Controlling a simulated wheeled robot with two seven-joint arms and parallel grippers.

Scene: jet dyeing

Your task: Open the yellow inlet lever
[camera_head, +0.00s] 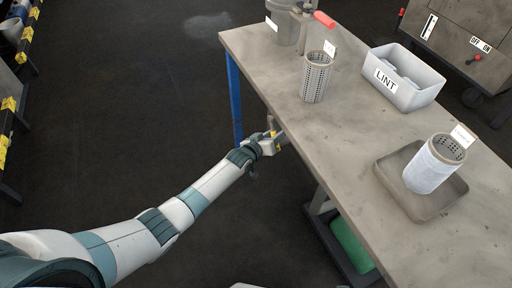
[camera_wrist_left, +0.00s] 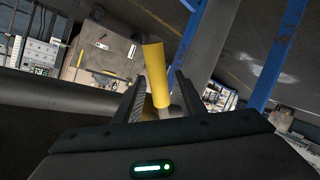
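The yellow lever (camera_wrist_left: 155,75) shows in the left wrist view as a thick yellow bar, slightly tilted, with its lower end between the fingers of my left gripper (camera_wrist_left: 160,88). The fingers stand apart, with a visible gap between the lever and the right finger. I cannot tell whether the left finger touches it. In the head view my left gripper (camera_head: 276,136) is at the left edge of the table, beside its side, with small bits of yellow near it. The rest of the lever is hidden there. My right gripper is not in view.
The grey table (camera_head: 335,140) bears a perforated basket (camera_head: 316,80), a LINT bin (camera_head: 385,78), a white-wrapped basket (camera_head: 430,170) on a tray (camera_head: 395,188), and a red-handled item (camera_head: 324,19). A blue table leg (camera_head: 235,100) stands near my left gripper.

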